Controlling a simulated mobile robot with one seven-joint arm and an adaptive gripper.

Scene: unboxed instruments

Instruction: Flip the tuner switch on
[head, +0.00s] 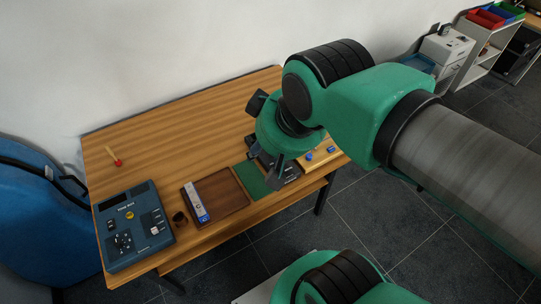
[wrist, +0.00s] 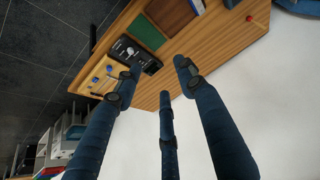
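A small black device (wrist: 135,54) with pale markings lies on the wooden table, and it looks like the tuner, though I cannot read its label. In the head view my gripper partly hides this device (head: 291,173). Its switch is too small for me to tell its position. My gripper (wrist: 160,80) has its dark fingers spread, with nothing between them. In the head view my gripper (head: 264,167) hangs over the front right part of the table, by the black device. I cannot tell whether a finger touches it.
A light wooden board (head: 322,156) with blue knobs lies right of the black device. A green mat (head: 247,175), a brown tray (head: 227,198) holding a blue-and-white item, and a blue panel (head: 137,222) lie to the left. A red-tipped stick (head: 113,156) lies behind; the table's back is clear.

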